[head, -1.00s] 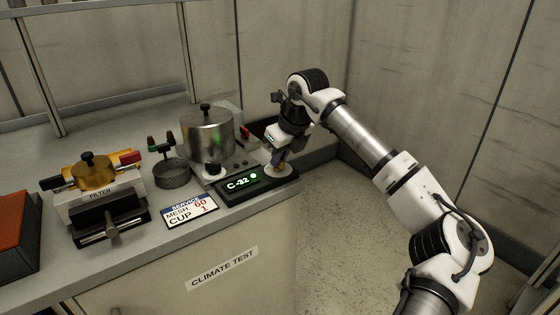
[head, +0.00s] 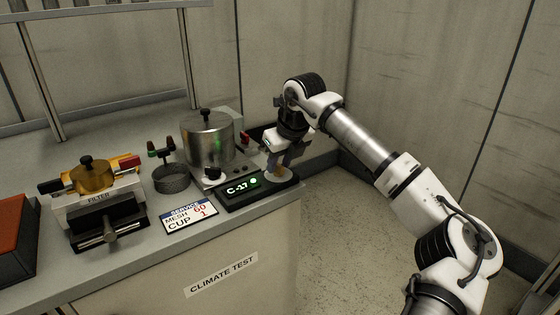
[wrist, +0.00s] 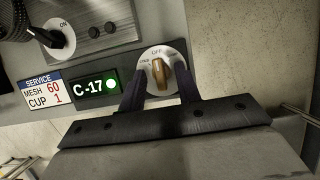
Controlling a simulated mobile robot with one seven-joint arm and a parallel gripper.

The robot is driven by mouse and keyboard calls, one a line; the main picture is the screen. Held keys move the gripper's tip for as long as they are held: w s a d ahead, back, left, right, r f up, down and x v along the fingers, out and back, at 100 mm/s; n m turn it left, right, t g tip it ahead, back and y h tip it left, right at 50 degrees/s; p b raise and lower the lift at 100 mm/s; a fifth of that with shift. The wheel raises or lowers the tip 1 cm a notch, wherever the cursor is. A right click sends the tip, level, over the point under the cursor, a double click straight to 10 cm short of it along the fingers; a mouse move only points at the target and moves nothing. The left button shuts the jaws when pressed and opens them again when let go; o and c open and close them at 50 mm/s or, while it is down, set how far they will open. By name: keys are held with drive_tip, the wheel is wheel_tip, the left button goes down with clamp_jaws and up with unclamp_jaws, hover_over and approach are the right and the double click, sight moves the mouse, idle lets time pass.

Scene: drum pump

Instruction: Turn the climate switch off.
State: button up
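The climate switch is a brass-coloured knob (wrist: 160,73) on a round white dial at the right end of the counter. In the wrist view the dial reads COLD at the left and OFF at the top, and the knob's upper end points close to OFF. The knob also shows in the head view (head: 273,171), partly hidden by my fingers. My gripper (wrist: 160,85) is over the dial, one dark finger on each side of the knob, with gaps visible between. The green display (wrist: 96,88) beside it reads C-17 with a lit dot.
A service card (head: 190,214) lies left of the display. A metal pot (head: 208,139), a mesh cup (head: 171,178) and the filter unit (head: 98,198) stand further left. Walls stand behind and to the right of my arm; floor lies open right of the counter.

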drive_tip(key=v, duration=1.3)
drive_tip(key=shift+r, duration=0.4)
drive_tip(key=shift+s+d, duration=0.1)
